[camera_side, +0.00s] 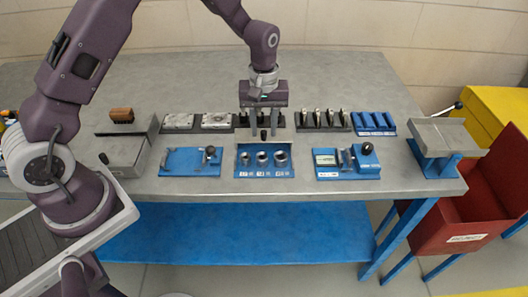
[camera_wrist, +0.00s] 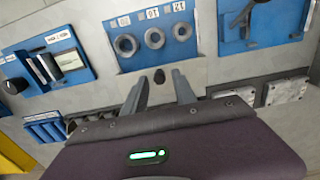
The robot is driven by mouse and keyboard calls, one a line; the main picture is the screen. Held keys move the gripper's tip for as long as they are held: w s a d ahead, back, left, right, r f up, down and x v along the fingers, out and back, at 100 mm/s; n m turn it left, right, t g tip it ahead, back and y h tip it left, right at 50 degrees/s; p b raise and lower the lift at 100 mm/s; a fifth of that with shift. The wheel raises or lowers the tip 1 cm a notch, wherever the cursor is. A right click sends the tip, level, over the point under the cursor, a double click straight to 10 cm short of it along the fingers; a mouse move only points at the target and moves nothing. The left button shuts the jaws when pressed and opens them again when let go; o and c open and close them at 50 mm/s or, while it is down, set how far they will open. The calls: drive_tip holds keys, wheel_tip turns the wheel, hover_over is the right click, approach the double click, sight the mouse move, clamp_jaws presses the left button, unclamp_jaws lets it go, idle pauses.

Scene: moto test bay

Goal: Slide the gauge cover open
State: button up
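A grey plate with a small black knob (camera_side: 263,134) lies at the back edge of the blue gauge tray (camera_side: 240,172); I take this plate (camera_wrist: 196,72) to be the gauge cover. Three metal rings (camera_side: 262,158) stand uncovered in the tray in front of it, and they also show in the wrist view (camera_wrist: 154,38). My gripper (camera_side: 263,129) points down over the knob. In the wrist view the fingers (camera_wrist: 160,82) are spread, with the knob (camera_wrist: 159,76) in the gap and space visible on both sides. Whether the fingertips reach down to knob height is unclear.
A blue fixture with a caliper-like tool (camera_side: 190,162) stands left of the tray, another with a black knob (camera_side: 346,161) right. Behind are metal plates (camera_side: 217,120), a dark rack (camera_side: 322,120) and a blue rack (camera_side: 373,123). The bench front strip is clear.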

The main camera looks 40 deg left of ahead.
sight(263, 131)
drive_tip(key=shift+r, duration=3.55)
drive_tip(key=shift+s, duration=0.1)
drive_tip(key=s+r+m+t, duration=0.3)
drive_tip(key=s+r+m, duration=0.1)
drive_tip(key=s+r, duration=0.85)
drive_tip(key=s+r+m+t, duration=0.1)
drive_tip(key=s+r+m, duration=0.1)
drive_tip(key=s, duration=0.5)
drive_tip(key=s+r+m+t, duration=0.1)
drive_tip(key=s+m, duration=0.2)
drive_tip(key=s, duration=0.5)
drive_tip(key=shift+s+d+r+t, duration=0.2)
drive_tip(key=shift+s+r+t, duration=0.1)
drive_tip(key=shift+r, duration=0.1)
